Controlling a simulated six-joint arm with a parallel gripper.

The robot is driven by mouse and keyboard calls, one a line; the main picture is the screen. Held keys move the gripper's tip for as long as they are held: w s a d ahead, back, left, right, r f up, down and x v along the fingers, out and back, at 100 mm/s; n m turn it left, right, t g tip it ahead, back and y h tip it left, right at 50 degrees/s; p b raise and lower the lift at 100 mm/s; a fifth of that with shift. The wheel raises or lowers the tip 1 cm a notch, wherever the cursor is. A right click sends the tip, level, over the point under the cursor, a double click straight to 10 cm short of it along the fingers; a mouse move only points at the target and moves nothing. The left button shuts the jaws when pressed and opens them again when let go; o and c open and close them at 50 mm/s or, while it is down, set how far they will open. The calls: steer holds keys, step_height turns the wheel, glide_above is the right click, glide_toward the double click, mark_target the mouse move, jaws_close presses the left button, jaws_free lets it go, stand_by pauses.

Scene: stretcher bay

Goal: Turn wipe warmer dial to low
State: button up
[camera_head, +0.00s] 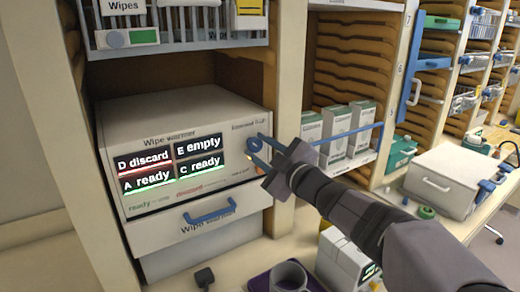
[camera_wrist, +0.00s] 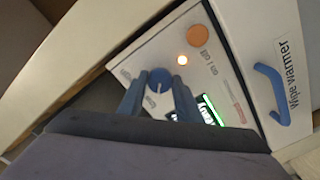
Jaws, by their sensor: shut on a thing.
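The wipe warmer (camera_head: 190,113) is a white box on a shelf in the head view. Its front has a display reading D discard, E empty, A ready and C ready. A round blue dial (camera_wrist: 159,77) is on the right part of its front panel. My gripper (camera_head: 253,152) reaches in from the right, and its blue fingers are at the dial. In the wrist view my gripper (camera_wrist: 159,88) has one finger on each side of the dial and is shut on it. The labels around the dial are too small and tilted to read, so its setting is unclear.
A blue handle (camera_head: 211,213) is on the drawer below. A wooden post (camera_head: 288,75) stands right of the warmer. A wire basket (camera_head: 180,22) hangs above; a grey cup (camera_head: 289,276) stands below.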

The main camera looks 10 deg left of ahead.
steer(key=o, duration=1)
steer(key=shift+o, duration=0.2)
steer(key=b+v, duration=0.2)
steer(key=v, duration=0.5)
steer(key=shift+s, duration=0.2)
steer(key=shift+d, duration=0.15)
